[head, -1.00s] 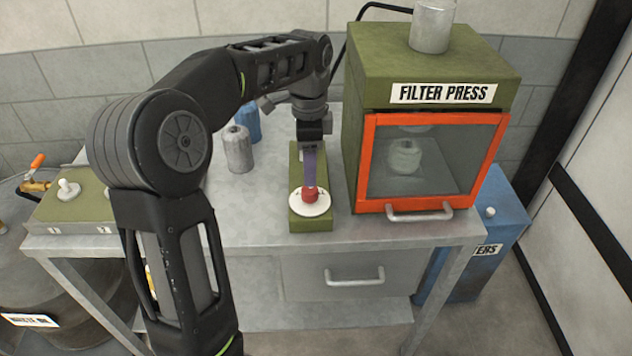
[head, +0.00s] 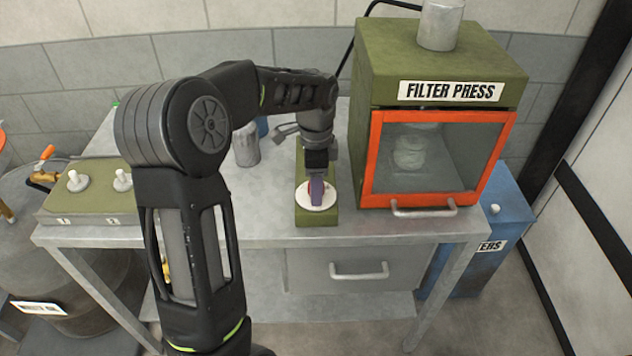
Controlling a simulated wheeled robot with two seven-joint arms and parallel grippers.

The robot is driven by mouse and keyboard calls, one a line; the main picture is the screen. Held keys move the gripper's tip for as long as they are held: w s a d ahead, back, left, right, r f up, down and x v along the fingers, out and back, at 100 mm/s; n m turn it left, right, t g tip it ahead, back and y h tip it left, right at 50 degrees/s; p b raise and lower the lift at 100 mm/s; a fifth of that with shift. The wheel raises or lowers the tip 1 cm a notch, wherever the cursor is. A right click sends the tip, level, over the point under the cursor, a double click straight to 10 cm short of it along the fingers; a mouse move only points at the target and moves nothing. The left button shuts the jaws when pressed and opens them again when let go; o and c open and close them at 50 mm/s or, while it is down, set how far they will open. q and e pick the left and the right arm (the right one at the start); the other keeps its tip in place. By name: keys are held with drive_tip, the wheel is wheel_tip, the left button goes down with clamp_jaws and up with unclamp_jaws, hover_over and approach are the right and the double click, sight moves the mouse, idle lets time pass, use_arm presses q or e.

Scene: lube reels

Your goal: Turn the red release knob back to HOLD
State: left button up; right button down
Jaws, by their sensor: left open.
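The red release knob sits at the middle of a white round dial (head: 328,199) on a green box (head: 317,219) on the metal table. Only a small part of the red knob (head: 312,187) shows, because my left gripper (head: 317,190) covers most of it. The dial's markings are too small to read. My right gripper is not in view.
The green filter press (head: 440,60) with its orange-framed door (head: 440,160) stands close to the right. A grey canister (head: 246,146) stands behind my left arm. A green panel (head: 95,200) with white knobs is at the left. A drawer (head: 340,270) is below the tabletop.

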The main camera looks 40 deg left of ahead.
use_arm(q)
drive_tip(key=shift+c, duration=0.4)
clamp_jaws()
drive_tip(key=shift+n, duration=0.4)
drive_tip(key=n+b, duration=0.1)
drive_tip(key=n, duration=0.6)
drive_tip(key=shift+n, duration=0.4)
drive_tip(key=n, duration=0.4)
drive_tip(key=shift+n+b, duration=0.3)
drive_tip(key=shift+b, duration=0.1)
drive_tip(key=n, duration=0.4)
drive_tip(key=shift+r+n, duration=0.1)
drive_tip(key=shift+n, duration=0.3)
